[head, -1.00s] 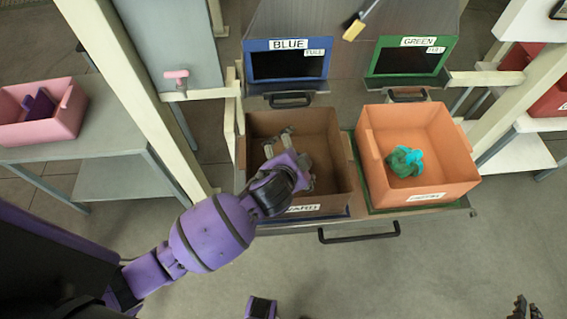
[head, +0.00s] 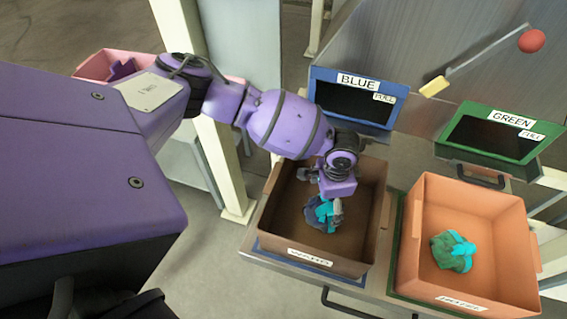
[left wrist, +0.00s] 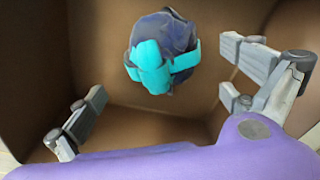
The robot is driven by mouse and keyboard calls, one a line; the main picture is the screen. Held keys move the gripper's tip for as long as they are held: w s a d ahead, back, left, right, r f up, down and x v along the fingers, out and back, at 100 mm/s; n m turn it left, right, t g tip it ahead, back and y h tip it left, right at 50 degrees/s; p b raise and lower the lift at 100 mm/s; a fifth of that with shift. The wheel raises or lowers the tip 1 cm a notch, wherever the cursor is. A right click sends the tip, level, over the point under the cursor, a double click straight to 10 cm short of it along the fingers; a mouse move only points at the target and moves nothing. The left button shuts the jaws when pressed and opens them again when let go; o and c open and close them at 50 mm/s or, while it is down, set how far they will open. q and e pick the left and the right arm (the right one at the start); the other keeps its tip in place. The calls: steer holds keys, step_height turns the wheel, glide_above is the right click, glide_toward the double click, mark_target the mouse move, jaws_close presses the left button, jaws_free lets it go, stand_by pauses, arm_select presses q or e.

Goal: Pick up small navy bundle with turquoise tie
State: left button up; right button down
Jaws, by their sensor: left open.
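The small navy bundle with a turquoise tie (head: 319,217) lies in the brown bin labelled WARD (head: 282,235). In the left wrist view the bundle (left wrist: 178,36) shows dark blue with a turquoise band and knot, at the top middle. My left gripper (head: 324,200) is open and points down into the brown bin, over the bundle, hiding part of it in the head view. In the left wrist view its spread fingers stand to the left and right, nearer the camera than the bundle. No contact is visible. My right gripper is out of view.
An orange bin (head: 415,235) to the right holds a green bundle with a turquoise tie (head: 453,250). The brown bin's walls surround the left gripper. BLUE (head: 356,98) and GREEN (head: 493,132) panels stand behind. A pink bin (head: 92,66) is at far left.

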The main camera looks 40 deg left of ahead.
arm_select(q)
steer(key=shift+w+a, duration=0.1)
steer(key=shift+a, duration=0.1)
steer(key=shift+f, duration=0.35)
step_height(320, 180, down, 7)
steer(key=shift+d+r+b, duration=0.1)
steer(key=shift+r+b, duration=0.1)
steer(key=shift+b, duration=0.15)
steer(key=c, duration=1.2)
